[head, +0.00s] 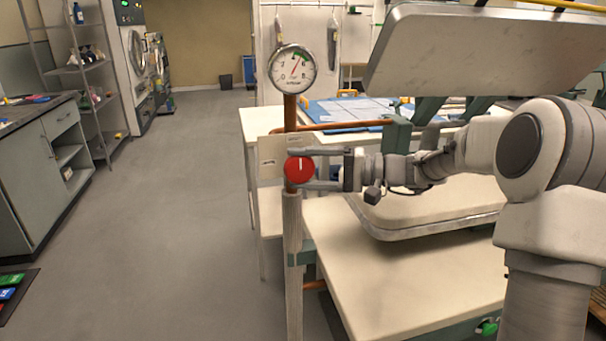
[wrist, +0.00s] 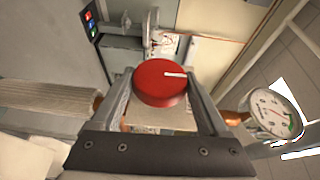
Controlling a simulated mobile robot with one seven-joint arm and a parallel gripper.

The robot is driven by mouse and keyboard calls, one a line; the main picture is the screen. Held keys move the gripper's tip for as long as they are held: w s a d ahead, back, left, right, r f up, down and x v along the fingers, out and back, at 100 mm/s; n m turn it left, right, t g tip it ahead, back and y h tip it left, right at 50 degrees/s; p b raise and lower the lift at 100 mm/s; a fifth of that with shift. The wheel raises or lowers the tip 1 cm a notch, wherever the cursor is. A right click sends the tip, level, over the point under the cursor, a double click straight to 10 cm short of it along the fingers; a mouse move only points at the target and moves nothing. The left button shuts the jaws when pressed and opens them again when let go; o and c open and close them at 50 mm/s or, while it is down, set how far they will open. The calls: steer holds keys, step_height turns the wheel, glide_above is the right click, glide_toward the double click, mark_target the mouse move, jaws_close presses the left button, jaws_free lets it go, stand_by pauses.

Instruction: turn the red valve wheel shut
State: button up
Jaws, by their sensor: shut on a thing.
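The red valve wheel (head: 300,169) sits on a copper pipe (head: 291,115) at the front of the pressing station. Its white mark points straight up in the head view. In the wrist view the wheel (wrist: 161,84) lies between the two fingers, with its white mark pointing right. My gripper (head: 316,169) reaches in from the right and is shut on the wheel, one finger above and one below it. A round dial gauge (head: 292,71) stands on the pipe above the wheel. The gauge also shows in the wrist view (wrist: 272,113).
A raised press head (head: 465,55) hangs over the padded lower plate, close above my arm. A cream table (head: 400,285) lies below. A grey cabinet (head: 40,160) and shelving stand at the left. The floor between is clear.

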steer(key=shift+y, duration=0.3)
stand_by(0.4)
steer(key=o, duration=1.2)
steer(key=shift+a, duration=0.1)
steer(key=shift+o, duration=0.2)
steer(key=s+d+p, duration=0.2)
steer(key=s+d, duration=0.1)
steer(key=d, duration=1.4)
steer(key=shift+s+f, duration=0.15)
steer(key=shift+s, duration=0.05)
